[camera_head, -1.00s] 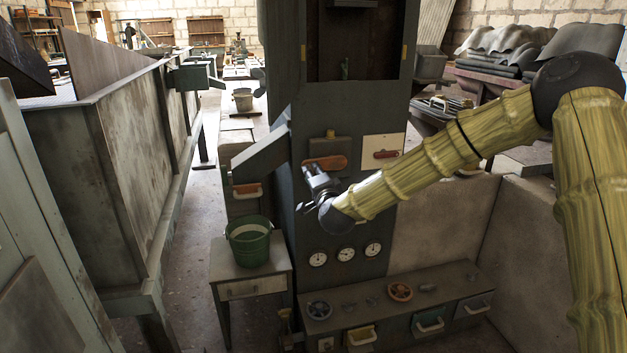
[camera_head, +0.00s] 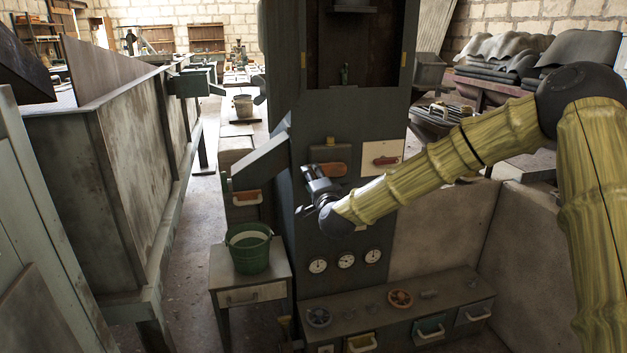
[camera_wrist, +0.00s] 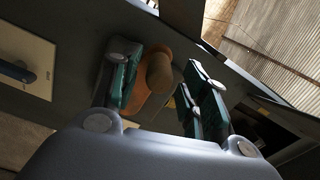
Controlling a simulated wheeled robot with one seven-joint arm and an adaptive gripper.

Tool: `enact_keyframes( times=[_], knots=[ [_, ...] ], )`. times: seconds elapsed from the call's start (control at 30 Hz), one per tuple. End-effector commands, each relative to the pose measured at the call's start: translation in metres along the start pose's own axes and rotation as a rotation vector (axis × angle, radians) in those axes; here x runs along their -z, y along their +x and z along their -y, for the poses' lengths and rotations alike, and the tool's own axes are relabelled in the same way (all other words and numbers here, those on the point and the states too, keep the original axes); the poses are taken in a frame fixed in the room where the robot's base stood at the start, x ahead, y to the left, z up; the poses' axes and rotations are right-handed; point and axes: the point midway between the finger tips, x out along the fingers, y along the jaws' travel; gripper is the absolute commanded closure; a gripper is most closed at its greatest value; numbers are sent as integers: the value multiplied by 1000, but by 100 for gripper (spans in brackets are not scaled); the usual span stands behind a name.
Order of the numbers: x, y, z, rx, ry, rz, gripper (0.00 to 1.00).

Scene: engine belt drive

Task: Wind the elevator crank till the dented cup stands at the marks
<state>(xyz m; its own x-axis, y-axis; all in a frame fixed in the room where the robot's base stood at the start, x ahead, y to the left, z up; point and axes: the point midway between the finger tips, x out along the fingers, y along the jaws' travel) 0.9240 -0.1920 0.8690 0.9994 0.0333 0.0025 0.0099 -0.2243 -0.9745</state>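The crank (camera_head: 333,169) is an orange bar on the front of the dark elevator tower, with a knob (camera_head: 330,141) above it. In the wrist view the orange crank (camera_wrist: 150,98) and a brown knob (camera_wrist: 159,72) lie beyond my gripper. My gripper (camera_head: 308,178) is open in front of the tower, just left of and below the crank. In the wrist view its teal-padded fingers (camera_wrist: 158,62) stand apart on either side of the knob, without visible contact. A grey cup (camera_head: 353,5) shows at the top of the tower opening; its dent cannot be made out. Yellow marks (camera_head: 303,60) flank the opening.
A red handle on a pale plate (camera_head: 396,158) is right of the crank. Gauges (camera_head: 346,260) and a shelf with handwheels (camera_head: 400,299) are below. A green bucket (camera_head: 249,257) stands on a small table (camera_head: 222,270) at left. My arm spans the right side.

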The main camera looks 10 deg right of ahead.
Motion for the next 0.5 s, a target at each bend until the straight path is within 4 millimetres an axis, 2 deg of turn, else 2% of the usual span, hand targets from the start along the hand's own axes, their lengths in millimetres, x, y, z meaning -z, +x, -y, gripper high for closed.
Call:
enact_keyframes(
  times=[0.17,0.27,0.5],
  knots=[
    [0,-3,-1,-1,0,1,56],
    [0,-12,-1,-3,1,2,56],
    [0,-52,-1,-3,1,1,56]
  ],
)
